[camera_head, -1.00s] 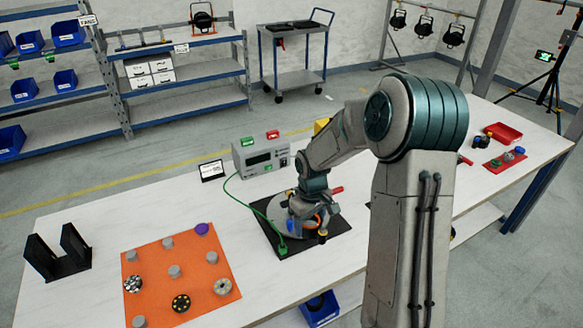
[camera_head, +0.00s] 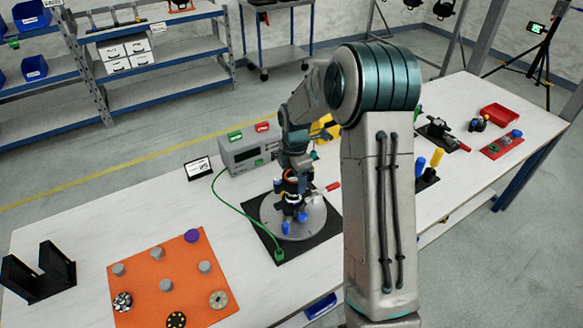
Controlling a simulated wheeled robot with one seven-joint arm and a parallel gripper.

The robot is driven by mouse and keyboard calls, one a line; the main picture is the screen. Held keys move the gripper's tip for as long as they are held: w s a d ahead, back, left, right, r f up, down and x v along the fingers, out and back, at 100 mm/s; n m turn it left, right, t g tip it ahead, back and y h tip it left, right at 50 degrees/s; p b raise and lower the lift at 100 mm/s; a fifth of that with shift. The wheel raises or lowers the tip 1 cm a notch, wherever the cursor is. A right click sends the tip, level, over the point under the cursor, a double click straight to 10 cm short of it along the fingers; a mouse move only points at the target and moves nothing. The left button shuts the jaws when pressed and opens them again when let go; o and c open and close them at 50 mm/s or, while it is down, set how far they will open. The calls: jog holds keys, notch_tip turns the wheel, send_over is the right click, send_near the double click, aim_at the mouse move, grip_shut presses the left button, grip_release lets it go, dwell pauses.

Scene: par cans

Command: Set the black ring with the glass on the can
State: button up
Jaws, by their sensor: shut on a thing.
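My gripper (camera_head: 293,205) is at the lower end of my arm, over the round grey plate (camera_head: 272,222) on a black mat (camera_head: 325,222). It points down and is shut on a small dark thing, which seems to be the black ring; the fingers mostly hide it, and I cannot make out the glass. Blue parts and a thin orange band show around the gripper's end. I cannot pick out the can clearly from the parts below the gripper, nor tell whether the held thing touches it. A red-handled clamp (camera_head: 332,187) is right of the gripper.
A green cable (camera_head: 225,205) runs from the grey meter box (camera_head: 250,150) to the black mat. An orange mat (camera_head: 185,265) with grey pegs and patterned discs lies left, beside a black stand (camera_head: 40,272). Blue and yellow cylinders (camera_head: 436,158) stand right of my arm.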

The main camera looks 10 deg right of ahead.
aim_at(294, 191)
jog(key=shift+w+a+n, duration=0.1)
jog(key=shift+w+n, duration=0.2)
jog(key=shift+f+b, duration=2.3)
jog(key=shift+f, duration=0.95)
jog(key=shift+f, duration=0.15)
jog(key=o, duration=0.6)
jog(key=o, duration=0.6)
jog(key=shift+c, duration=0.2)
